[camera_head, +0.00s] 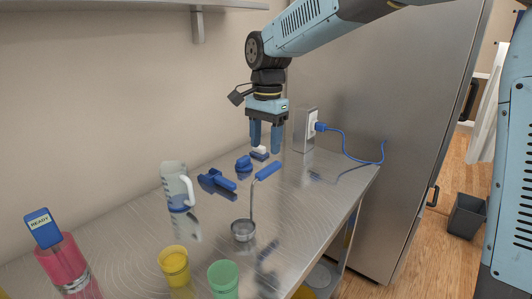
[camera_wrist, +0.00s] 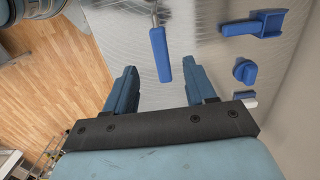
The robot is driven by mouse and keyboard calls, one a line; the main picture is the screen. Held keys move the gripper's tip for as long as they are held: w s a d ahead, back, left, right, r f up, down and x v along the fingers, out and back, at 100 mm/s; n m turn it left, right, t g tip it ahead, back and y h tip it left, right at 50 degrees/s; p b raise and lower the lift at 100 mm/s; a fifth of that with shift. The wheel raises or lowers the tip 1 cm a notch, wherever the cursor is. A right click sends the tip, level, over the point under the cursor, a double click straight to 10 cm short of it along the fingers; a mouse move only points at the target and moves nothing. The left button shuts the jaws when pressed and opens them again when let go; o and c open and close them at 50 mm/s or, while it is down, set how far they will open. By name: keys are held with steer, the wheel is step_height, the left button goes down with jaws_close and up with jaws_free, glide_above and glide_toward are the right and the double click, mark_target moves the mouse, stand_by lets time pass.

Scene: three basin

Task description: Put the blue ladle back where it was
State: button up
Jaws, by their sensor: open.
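The blue ladle has a blue handle (camera_head: 269,170), a thin grey shaft and a round metal bowl (camera_head: 243,230) on the steel counter. Its handle points toward the back of the counter. My gripper (camera_head: 265,148) is open, pointing down near the handle end, with nothing between its fingers. In the wrist view the blue handle (camera_wrist: 160,56) lies in line with the gap between the fingertips (camera_wrist: 161,74), apart from both fingers. Its bowl is outside the wrist view. I cannot tell how high the fingers are above the handle.
A blue scoop-like tool (camera_head: 217,184), a blue knob (camera_head: 243,165) and a small white-and-blue block (camera_head: 259,153) lie left of the handle. A clear jug (camera_head: 176,185), yellow cup (camera_head: 173,262), green cup (camera_head: 223,278) and pink container (camera_head: 64,262) stand nearer. A blue cable (camera_head: 344,143) hangs at right.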

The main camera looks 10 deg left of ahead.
steer(key=shift+r, duration=0.2)
steer(key=shift+d+r, duration=0.1)
steer(key=shift+d, duration=0.1)
steer(key=s+d+r+n+t, duration=0.1)
steer(key=s+d+r, duration=0.1)
steer(key=d, duration=0.8)
steer(key=s+d+r+n+t, duration=0.1)
steer(key=s+d+r+t, duration=0.15)
steer(key=d, duration=0.65)
steer(key=s+d+f+n+t, duration=0.2)
steer(key=s+d+f+n, duration=0.1)
steer(key=s+d, duration=1)
steer(key=shift+d+t, duration=0.35)
steer(key=shift+d, duration=1.35)
steer(key=shift+s, duration=0.15)
steer(key=shift+c, duration=0.3)
